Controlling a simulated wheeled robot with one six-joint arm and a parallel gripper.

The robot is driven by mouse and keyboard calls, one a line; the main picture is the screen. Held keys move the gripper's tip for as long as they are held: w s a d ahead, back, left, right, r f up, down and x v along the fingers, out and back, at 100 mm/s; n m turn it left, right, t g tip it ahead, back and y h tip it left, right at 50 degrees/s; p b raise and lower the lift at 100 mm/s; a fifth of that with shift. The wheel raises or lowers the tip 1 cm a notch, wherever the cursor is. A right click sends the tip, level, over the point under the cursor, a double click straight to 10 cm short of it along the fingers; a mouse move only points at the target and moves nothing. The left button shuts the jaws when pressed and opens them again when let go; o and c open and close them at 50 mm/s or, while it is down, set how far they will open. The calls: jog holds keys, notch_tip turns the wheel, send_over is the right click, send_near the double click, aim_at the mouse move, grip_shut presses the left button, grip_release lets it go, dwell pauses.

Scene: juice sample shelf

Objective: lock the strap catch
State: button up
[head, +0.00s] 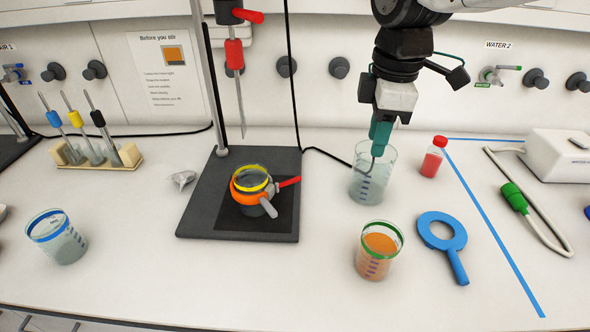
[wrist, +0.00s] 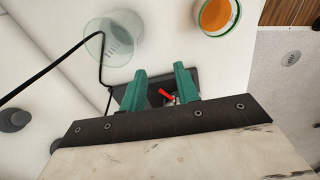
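An orange strap (head: 247,193) goes around a small dark vessel with a yellow ring (head: 250,178) on the black stand base (head: 200,215). A red lever (head: 290,182) sticks out to its right, with a grey tab (head: 267,207) just below. I cannot tell whether the catch is closed. My gripper (head: 380,140) hangs to the right, its teal fingers overlapping the clear beaker's rim in the head view. In the wrist view my gripper (wrist: 158,80) is open and empty. A red piece (wrist: 166,94), apparently the lever, shows beyond the gap; the rest is mostly hidden.
A clear beaker (head: 370,185) stands at my gripper, and it also shows in the wrist view (wrist: 108,45). The stand's pole (head: 207,85) and a hanging red-handled probe (head: 235,60) rise at the base.

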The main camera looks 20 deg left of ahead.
aim_at(293, 179)
jog(key=a+f+n, duration=0.4)
jog(key=a+n, duration=0.3)
jog(key=a, duration=0.7)
jog(key=f, duration=0.7)
jog(key=shift+w+a, duration=0.25)
jog(key=shift+a, duration=0.15)
jog(key=shift+f, duration=0.6)
grip_shut()
